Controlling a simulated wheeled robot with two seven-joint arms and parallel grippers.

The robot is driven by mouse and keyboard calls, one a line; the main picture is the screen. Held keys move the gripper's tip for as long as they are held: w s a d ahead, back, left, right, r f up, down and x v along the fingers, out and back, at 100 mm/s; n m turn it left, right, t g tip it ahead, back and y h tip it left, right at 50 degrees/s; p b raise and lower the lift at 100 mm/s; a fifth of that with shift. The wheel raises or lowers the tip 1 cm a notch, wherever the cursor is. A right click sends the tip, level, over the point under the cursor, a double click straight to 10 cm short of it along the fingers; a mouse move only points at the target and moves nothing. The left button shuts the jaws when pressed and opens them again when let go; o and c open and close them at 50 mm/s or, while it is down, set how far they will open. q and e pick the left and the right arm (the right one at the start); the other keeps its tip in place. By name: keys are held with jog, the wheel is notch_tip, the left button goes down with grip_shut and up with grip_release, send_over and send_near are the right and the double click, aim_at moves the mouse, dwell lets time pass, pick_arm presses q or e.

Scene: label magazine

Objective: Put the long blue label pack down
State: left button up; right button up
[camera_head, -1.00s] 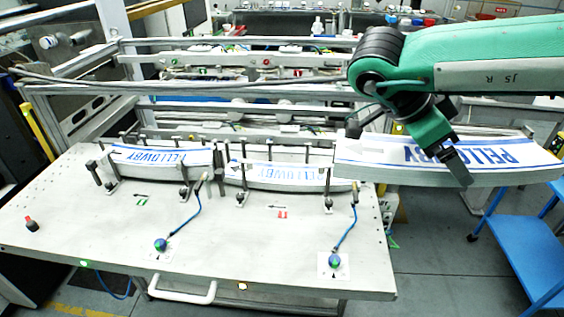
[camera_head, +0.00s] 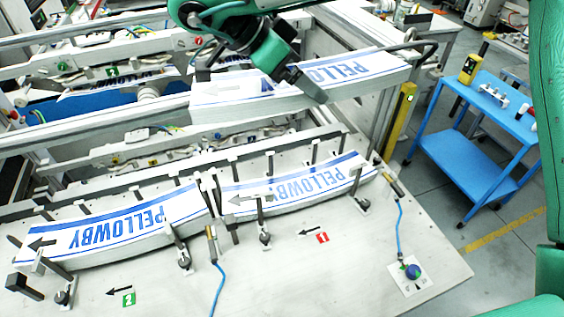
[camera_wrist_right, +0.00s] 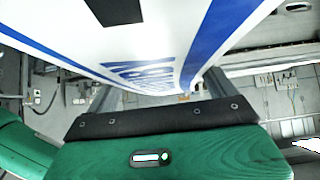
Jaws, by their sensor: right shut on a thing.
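The long label pack (camera_head: 230,98), white with blue stripes and blue "PELLOWBY" lettering, is held by my right gripper (camera_head: 305,85) above the rear of the table, over the rail frame. The gripper is shut across its middle and hides part of the lettering. The pack fills the upper part of the right wrist view (camera_wrist_right: 180,30), with the black gripper edge below it. Two similar packs, the left one (camera_head: 110,225) and the right one (camera_head: 295,185), lie end to end between posts on the table. My left gripper is not in view.
The white table (camera_head: 340,270) carries a red "1" marker (camera_head: 322,237), a green "2" marker (camera_head: 129,299) and a blue button (camera_head: 413,271). Its front is otherwise mostly clear. A blue cart (camera_head: 480,120) with small items stands at the right. Metal rails (camera_head: 60,100) run behind the table.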

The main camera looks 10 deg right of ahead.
jog(key=f+b, duration=0.3)
jog(key=f, duration=0.3)
jog(key=f+b, duration=0.3)
jog(key=f, duration=0.3)
jog(key=f+b, duration=0.3)
jog(key=f, duration=0.3)
jog(key=shift+s+d+f, duration=0.1)
jog(key=shift+d+f, duration=0.15)
jog(key=shift+f, duration=0.05)
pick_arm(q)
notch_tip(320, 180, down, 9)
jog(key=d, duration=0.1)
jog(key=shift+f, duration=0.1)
